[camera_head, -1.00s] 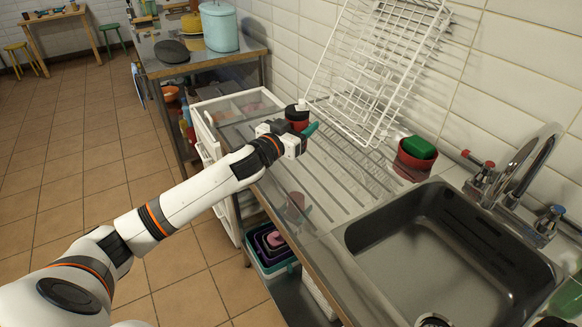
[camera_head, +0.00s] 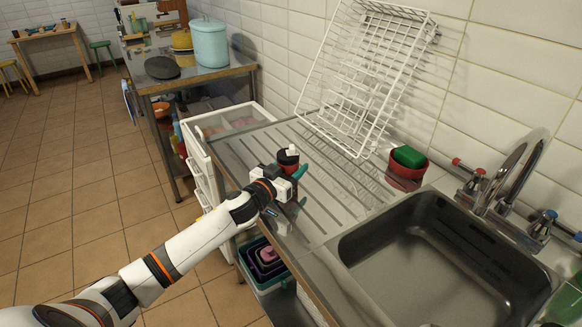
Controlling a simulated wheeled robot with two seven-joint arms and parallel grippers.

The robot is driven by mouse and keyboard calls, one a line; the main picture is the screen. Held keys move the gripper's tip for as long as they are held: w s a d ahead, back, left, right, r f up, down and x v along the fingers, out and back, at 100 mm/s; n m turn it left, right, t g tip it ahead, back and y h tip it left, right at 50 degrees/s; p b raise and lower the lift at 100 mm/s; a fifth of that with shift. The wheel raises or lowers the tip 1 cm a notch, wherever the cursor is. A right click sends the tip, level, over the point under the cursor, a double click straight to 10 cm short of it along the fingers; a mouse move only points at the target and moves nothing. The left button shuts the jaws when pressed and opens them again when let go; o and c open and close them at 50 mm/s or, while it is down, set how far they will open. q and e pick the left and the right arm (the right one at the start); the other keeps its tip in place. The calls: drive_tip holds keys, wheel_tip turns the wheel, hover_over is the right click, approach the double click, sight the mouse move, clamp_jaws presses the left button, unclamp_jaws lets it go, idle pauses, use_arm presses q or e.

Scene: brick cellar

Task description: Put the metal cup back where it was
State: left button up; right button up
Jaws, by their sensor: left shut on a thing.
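A small cup (camera_head: 288,160), dark at the top and red below, is at the fingers of my left gripper (camera_head: 287,180), over the ribbed steel draining board (camera_head: 331,181). It is the only thing at the gripper that looks like the metal cup. The gripper is shut on it, and a teal tip shows beside it. The gripper and arm hide part of the cup, so I cannot tell whether its base touches the board. My right gripper is not in view.
A white wire rack (camera_head: 362,80) leans on the tiled wall behind the board. A red bowl (camera_head: 405,174) with a green sponge (camera_head: 409,156) stands by the sink (camera_head: 440,250). A teal pot (camera_head: 209,43) stands on the far table. The middle of the board is clear.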

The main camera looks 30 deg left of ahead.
use_arm(q)
drive_tip(key=o, duration=1)
drive_tip(key=shift+f, duration=0.15)
drive_tip(key=shift+o, duration=0.2)
drive_tip(key=shift+r, duration=0.2)
drive_tip(key=shift+s+f, duration=0.1)
drive_tip(key=shift+s, duration=0.15)
drive_tip(key=s, duration=0.3)
drive_tip(key=s+a, duration=0.1)
drive_tip(key=s, duration=0.3)
drive_tip(key=s+b, duration=0.1)
drive_tip(key=s, duration=0.3)
drive_tip(key=shift+s+a, duration=0.2)
drive_tip(key=shift+a, duration=0.15)
